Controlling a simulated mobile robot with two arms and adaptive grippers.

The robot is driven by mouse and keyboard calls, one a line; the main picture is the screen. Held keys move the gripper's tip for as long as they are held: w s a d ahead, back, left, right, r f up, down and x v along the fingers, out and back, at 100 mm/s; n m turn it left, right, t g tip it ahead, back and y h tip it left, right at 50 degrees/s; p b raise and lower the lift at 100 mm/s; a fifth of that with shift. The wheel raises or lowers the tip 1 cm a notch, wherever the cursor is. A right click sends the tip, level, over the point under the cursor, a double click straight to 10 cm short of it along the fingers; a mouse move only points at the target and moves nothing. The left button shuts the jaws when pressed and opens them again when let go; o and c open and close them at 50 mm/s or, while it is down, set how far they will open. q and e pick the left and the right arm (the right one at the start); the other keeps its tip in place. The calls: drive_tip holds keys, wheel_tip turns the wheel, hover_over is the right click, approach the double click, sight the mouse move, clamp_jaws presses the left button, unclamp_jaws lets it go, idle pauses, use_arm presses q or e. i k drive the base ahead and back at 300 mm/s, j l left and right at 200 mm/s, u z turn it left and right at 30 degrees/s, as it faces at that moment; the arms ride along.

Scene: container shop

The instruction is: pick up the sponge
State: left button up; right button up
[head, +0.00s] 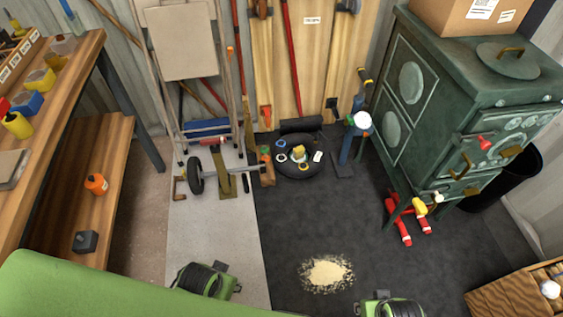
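I cannot pick out the sponge for certain. A small yellow item (299,153) lies among other small things in a round black tray (298,170) on the floor by the back wall. It is too small to tell whether it is a sponge.
A wooden workbench (72,50) with a lower shelf (105,190) stands at left. A green stove (455,90) stands at right, with red tools (398,225) by its legs. A folding chair (180,45) leans at the back. Pale powder (327,272) lies on the dark mat (285,225).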

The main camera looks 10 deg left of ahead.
sight(298, 152)
drive_tip(key=i+j+z, duration=0.1)
drive_tip(key=i, duration=0.3)
drive_tip(key=i+j+z, duration=0.15)
drive_tip(key=i, duration=0.3)
drive_tip(key=i+j+z, duration=0.1)
drive_tip(key=i+j, duration=0.15)
drive_tip(key=i, duration=0.15)
drive_tip(key=i+j+z, duration=0.1)
drive_tip(key=i, duration=0.3)
drive_tip(key=j, duration=0.1)
